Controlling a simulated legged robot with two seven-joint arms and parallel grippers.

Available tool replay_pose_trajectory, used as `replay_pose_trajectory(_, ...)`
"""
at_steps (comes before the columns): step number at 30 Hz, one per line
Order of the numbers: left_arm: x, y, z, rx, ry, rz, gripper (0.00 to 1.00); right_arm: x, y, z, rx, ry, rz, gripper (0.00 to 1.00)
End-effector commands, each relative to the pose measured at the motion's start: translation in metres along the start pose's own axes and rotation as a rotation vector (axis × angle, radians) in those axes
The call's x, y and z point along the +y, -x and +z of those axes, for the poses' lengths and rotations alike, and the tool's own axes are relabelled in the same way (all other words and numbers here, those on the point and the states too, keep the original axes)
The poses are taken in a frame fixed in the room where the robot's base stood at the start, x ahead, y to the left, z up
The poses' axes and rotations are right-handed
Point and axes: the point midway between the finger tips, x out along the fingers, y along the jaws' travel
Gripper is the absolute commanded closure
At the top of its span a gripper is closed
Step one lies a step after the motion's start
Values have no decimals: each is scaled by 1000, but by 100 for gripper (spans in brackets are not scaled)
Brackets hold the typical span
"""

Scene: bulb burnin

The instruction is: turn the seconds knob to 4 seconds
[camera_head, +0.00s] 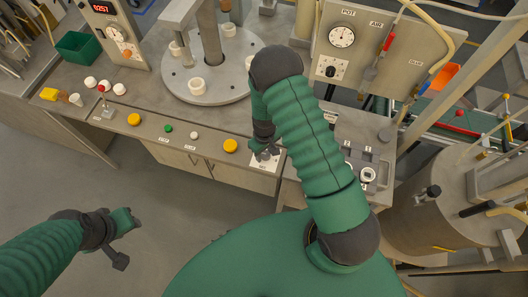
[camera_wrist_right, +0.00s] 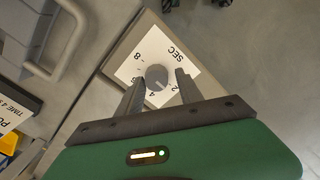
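The seconds knob (camera_wrist_right: 156,77) is a small round grey knob on a white dial plate (camera_wrist_right: 150,48) marked SEC, with the figures 8 and 2 readable. Its light pointer line runs toward the lower right, on the side of the 2. My right gripper (camera_wrist_right: 159,76) is open, with one finger on each side of the knob and small gaps visible. In the head view my right gripper (camera_head: 266,154) is over the white plate at the bench's front edge. My left gripper (camera_head: 122,228) hangs over the floor; its fingers are unclear.
Yellow buttons (camera_head: 231,146) and a green button (camera_head: 168,128) line the bench front left of my right gripper. A round turntable (camera_head: 215,85) with white cups stands behind. A panel with a POT gauge (camera_head: 342,37) stands at the back right. A curved metal handle shows in the wrist view (camera_wrist_right: 72,42).

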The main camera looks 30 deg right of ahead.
Motion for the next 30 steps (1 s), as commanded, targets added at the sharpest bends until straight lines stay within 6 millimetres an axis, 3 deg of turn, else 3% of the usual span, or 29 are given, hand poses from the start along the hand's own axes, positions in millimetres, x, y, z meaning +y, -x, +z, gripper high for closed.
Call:
replay_pose_trajectory(1,0,0,0,0,0,0,64,-2,0,0,1,2,-3,71)
replay_pose_trajectory(8,0,0,0,0,-1,0,64,-2,0,0,1,2,-5,100)
replay_pose_trajectory(20,0,-2,0,0,0,0,64,-1,-1,2,-2,-44,-3,100)
replay_pose_trajectory(30,0,-9,2,0,-1,0,64,-2,-2,2,-4,-266,-4,100)
